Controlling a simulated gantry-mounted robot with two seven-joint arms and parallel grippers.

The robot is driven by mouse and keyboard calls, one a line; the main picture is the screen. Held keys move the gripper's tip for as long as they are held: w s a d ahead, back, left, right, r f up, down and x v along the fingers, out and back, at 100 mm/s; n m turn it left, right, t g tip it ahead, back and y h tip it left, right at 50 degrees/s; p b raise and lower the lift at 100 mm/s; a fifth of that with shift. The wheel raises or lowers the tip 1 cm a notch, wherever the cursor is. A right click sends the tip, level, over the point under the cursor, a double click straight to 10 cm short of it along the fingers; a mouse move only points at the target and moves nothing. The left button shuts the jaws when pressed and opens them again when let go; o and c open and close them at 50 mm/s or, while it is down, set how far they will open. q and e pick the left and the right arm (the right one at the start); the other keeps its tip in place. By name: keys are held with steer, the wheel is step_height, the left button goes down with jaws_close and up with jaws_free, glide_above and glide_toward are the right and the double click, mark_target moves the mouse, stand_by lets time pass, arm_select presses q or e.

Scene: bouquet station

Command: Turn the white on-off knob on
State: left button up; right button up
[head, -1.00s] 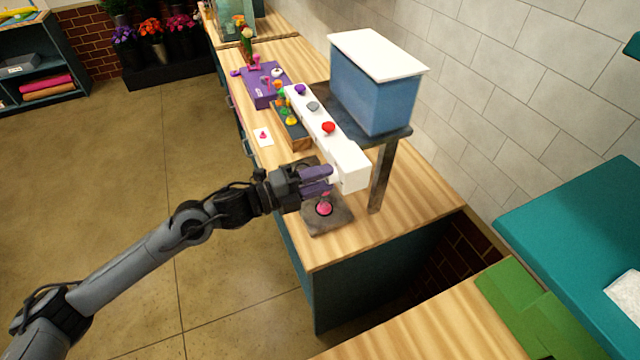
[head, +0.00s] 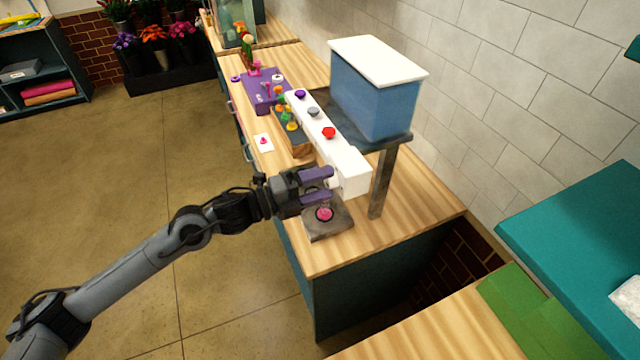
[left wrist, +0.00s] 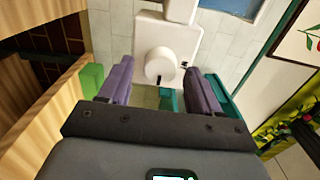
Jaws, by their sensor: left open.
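The white on-off knob (left wrist: 160,65) is a round white dial on the near end of the white box (head: 352,172). A small dark mark shows on the box beside it. My left gripper (head: 331,186) has two purple fingers, spread open at the end of the box. In the left wrist view the knob lies between the two fingers, with a gap on each side. In the head view the fingers hide most of the knob. My right gripper is not in view.
Purple, grey and red knobs (head: 328,132) line the box top. A blue bin with a white lid (head: 375,85) stands on a dark stand to the right. Below my gripper is a grey plate (head: 335,226) with a pink round piece. The floor to the left is clear.

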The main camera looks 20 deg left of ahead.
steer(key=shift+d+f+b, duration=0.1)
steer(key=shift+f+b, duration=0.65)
arm_select(q)
steer(key=v, duration=1)
steer(key=shift+s+a, duration=0.25)
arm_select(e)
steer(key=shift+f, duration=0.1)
